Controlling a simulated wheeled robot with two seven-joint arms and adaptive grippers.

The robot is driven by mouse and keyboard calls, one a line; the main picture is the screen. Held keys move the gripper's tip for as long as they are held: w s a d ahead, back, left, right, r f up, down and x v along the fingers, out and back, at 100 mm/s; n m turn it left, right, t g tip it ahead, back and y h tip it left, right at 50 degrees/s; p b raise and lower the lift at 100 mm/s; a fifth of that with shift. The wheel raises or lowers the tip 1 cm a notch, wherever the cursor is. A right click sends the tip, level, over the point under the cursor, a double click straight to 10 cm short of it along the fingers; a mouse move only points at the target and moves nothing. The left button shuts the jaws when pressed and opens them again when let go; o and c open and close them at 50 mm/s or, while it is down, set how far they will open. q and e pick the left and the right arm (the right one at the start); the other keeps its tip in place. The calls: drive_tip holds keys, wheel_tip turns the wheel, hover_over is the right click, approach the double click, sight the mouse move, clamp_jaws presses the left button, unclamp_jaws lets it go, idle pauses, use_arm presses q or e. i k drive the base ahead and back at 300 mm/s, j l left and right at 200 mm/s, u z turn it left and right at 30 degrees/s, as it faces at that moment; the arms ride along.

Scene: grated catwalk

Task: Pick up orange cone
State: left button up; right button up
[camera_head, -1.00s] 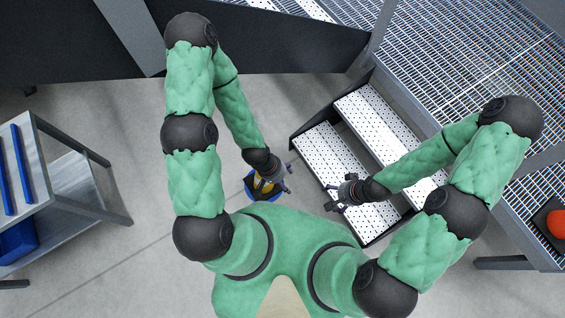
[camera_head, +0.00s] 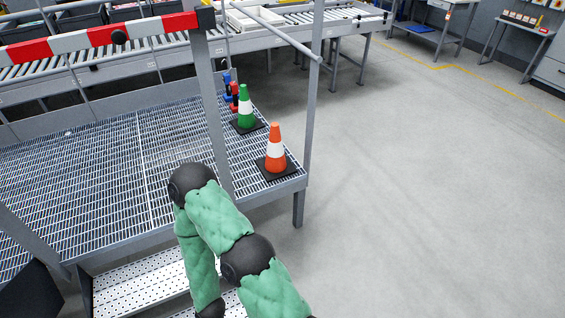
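The orange cone (camera_head: 276,155) has a white band and a black square base. It stands upright on the near right corner of the grated catwalk (camera_head: 100,165), just right of a grey post. My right arm is in view at the bottom middle, below and left of the cone. Its gripper is hidden or cut off at the bottom edge. My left gripper is out of view.
A green cone (camera_head: 245,108) stands behind the orange one, with small red and blue objects (camera_head: 232,92) beyond. Grey posts (camera_head: 313,90) rise at the catwalk edge. White perforated steps (camera_head: 145,283) are at lower left. Open floor (camera_head: 430,190) lies right.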

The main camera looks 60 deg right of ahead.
sight(277, 165)
drive_tip(key=z, duration=3.35)
drive_tip(key=l+z, duration=0.1)
drive_tip(key=z, duration=0.4)
drive_tip(key=i+z, duration=0.1)
drive_tip(key=z, duration=0.9)
drive_tip(key=i+j+u, duration=0.1)
drive_tip(key=i+u, duration=0.4)
drive_tip(key=i+l+u, duration=0.1)
drive_tip(key=i+u, duration=0.35)
drive_tip(key=i+l+u, duration=0.25)
drive_tip(key=i+u, duration=0.25)
drive_tip(key=i+j+u, duration=0.2)
drive_tip(key=i+u, duration=0.25)
drive_tip(key=i, duration=0.75)
drive_tip(key=i+l+u, duration=0.15)
drive_tip(key=i+u, duration=0.3)
drive_tip(key=i, duration=0.7)
drive_tip(key=i+u, duration=0.3)
drive_tip(key=i+l+u, duration=0.1)
drive_tip(key=i+u, duration=0.2)
drive_tip(key=i, duration=0.25)
drive_tip(key=i+l+u, duration=0.25)
drive_tip(key=i, duration=0.15)
drive_tip(key=i+l+u, duration=0.3)
drive_tip(key=u, duration=0.4)
drive_tip(key=j+u, duration=0.1)
drive_tip(key=u, duration=0.35)
drive_tip(key=i+u, duration=0.1)
drive_tip(key=u, duration=1.15)
drive_tip(key=i+l, duration=0.05)
